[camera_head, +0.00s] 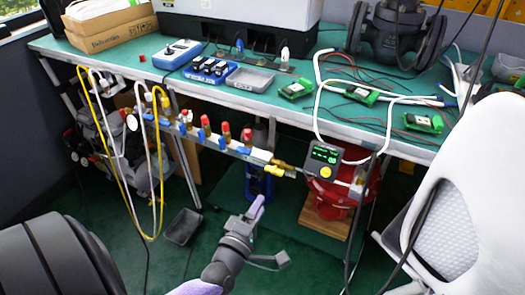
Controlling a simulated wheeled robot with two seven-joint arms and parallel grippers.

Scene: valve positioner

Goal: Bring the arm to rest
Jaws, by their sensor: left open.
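My left arm comes in from the bottom of the head view. Its gripper (268,234) is open, with one finger pointing up and the other off to the right. Nothing is between the fingers. It is in front of the workbench (120,53), below the pipe manifold along the bench's front edge. The manifold (222,141) carries red-capped and blue-handled valves. A positioner with a lit green display (325,154) sits at its right end. The gripper appears apart from these. My right gripper is not in view.
A white chair (453,207) stands close on the right. Yellow and white hoses (118,188) hang at the left. A red device (341,205) is under the bench on a wooden board (326,221). A dark tray (183,226) is on the green floor. Cables hang near the chair.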

